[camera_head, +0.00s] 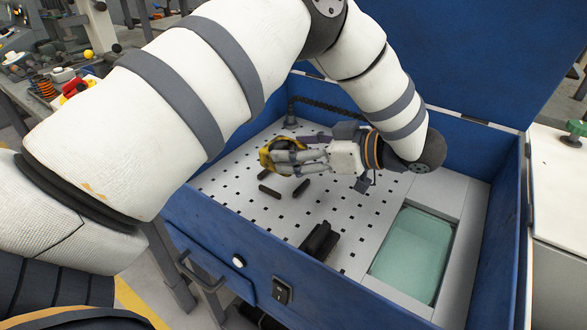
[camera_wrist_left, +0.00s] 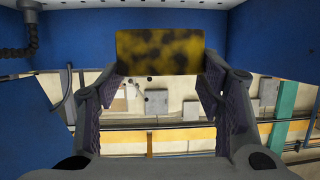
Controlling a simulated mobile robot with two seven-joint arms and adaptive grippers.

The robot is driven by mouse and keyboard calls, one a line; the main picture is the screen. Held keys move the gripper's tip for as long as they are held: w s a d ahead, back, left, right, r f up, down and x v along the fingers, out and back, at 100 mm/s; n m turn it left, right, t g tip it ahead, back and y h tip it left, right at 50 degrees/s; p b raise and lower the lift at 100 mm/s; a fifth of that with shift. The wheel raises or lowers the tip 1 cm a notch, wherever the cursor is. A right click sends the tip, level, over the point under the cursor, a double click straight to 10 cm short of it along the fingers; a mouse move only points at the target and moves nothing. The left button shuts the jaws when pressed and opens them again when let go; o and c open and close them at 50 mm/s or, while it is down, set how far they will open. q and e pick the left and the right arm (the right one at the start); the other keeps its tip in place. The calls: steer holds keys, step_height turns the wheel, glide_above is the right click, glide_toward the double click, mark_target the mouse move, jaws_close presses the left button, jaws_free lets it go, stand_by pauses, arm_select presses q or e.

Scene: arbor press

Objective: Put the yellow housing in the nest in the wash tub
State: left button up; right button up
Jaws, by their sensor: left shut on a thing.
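The yellow housing (camera_head: 266,159) is in my left gripper (camera_head: 284,152), above the perforated plate of the wash tub. In the left wrist view the housing (camera_wrist_left: 160,52) is yellow with dark blotches, like grime, and sits between the two fingertips. The gripper is shut on it. The blue wash tub (camera_head: 215,262) stands open below. My right gripper is not in view.
A black block (camera_head: 320,241) stands on the plate near the front wall. A pale green liquid basin (camera_head: 412,256) is at the tub's right. A black flexible hose (camera_head: 330,107) runs along the back wall. The raised blue lid (camera_head: 480,50) is behind. A cluttered bench (camera_head: 50,85) is at the left.

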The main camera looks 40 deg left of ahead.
arm_select(q)
steer(key=a+f, duration=0.1)
steer(key=w+f, duration=0.1)
steer(key=f, duration=0.1)
steer(key=w+a+f, duration=0.1)
steer(key=f, duration=0.1)
steer(key=shift+w+a+b, duration=0.2)
steer(key=shift+a+b, duration=0.15)
steer(key=f, duration=0.3)
steer(key=shift+w+a+f, duration=0.15)
steer(key=shift+a+f, duration=0.1)
steer(key=shift+f, duration=0.15)
steer(key=shift+r, duration=0.15)
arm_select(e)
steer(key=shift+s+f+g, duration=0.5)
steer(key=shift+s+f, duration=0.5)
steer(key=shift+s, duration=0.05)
arm_select(q)
steer(key=o, duration=0.9)
steer(key=shift+f+b, duration=0.25)
steer(key=shift+b, duration=0.05)
steer(key=o, duration=0.5)
steer(key=shift+c, duration=0.2)
